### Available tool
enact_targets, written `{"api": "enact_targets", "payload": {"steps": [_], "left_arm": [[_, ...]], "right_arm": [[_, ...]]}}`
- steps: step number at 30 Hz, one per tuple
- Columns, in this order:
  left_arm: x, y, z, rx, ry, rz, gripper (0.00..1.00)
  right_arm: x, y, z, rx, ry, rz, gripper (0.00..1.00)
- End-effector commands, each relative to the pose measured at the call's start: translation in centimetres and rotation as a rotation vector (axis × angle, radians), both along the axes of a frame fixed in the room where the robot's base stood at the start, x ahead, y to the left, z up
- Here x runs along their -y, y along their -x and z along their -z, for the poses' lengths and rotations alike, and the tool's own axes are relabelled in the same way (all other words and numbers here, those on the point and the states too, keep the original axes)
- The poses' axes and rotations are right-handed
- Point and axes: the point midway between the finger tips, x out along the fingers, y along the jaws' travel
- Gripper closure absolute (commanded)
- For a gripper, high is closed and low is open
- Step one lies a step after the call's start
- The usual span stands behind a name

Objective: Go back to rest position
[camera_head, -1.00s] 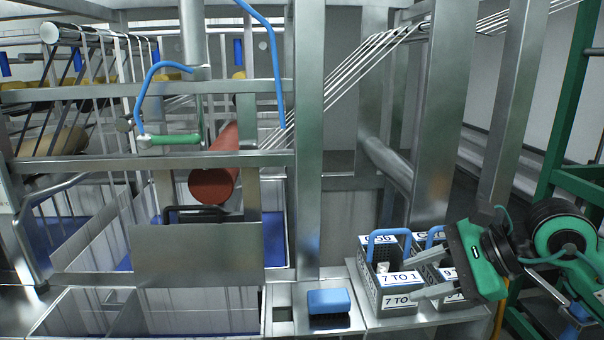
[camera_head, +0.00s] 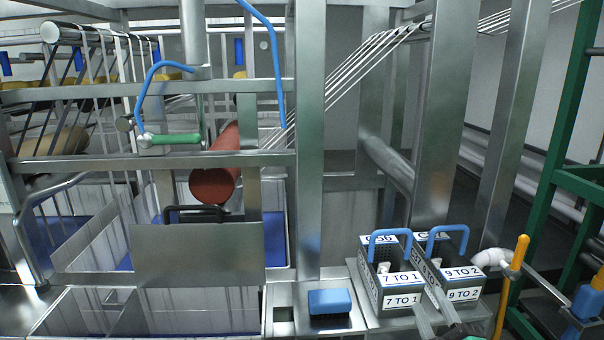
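My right gripper (camera_head: 430,305) shows at the bottom edge of the head view, right of centre. Its two grey fingers point up and are apart with nothing between them. They overlap the lower front of two grey boxes with blue handles, one labelled "7 TO 1" (camera_head: 402,281) and one labelled "9 TO 2" (camera_head: 462,273). Most of the gripper body and arm is cut off below the picture. I cannot tell whether the fingers touch the boxes. My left gripper is not in view.
A red roller (camera_head: 214,172) and metal rails stand at left above open tanks. An orange-yellow handle (camera_head: 511,285) and a green frame (camera_head: 562,135) are at right.

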Motion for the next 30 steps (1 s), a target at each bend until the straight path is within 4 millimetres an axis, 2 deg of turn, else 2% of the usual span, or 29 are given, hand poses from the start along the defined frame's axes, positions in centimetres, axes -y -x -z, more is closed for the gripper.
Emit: {"api": "enact_targets", "payload": {"steps": [1, 4, 6, 9, 12, 18, 23, 24, 30], "left_arm": [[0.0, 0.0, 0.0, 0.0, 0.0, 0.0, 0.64], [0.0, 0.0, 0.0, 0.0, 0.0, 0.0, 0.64], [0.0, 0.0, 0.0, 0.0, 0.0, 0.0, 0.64], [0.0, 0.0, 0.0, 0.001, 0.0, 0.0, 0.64], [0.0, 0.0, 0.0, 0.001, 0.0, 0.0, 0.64], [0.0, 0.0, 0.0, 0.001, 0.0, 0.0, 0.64], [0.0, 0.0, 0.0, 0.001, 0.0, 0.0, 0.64], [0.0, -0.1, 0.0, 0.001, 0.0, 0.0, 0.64], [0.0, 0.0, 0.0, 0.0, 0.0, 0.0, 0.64]], "right_arm": [[0.9, 0.7, 3.4, -0.129, -0.096, 0.041, 0.62], [2.2, 2.7, 9.8, -0.382, -0.273, 0.129, 0.62], [2.7, 5.0, 14.3, -0.561, -0.385, 0.193, 0.62], [2.7, 9.0, 19.6, -0.794, -0.522, 0.278, 0.62], [2.3, 13.0, 23.5, -0.985, -0.619, 0.351, 0.62], [1.1, 20.2, 28.0, -1.279, -0.749, 0.464, 0.62], [-0.1, 25.3, 30.2, -1.475, -0.82, 0.54, 0.62], [0.0, 24.4, 31.4, -1.467, -0.813, 0.538, 0.62], [-0.2, 23.0, 36.7, -1.481, -0.804, 0.545, 0.62]]}}
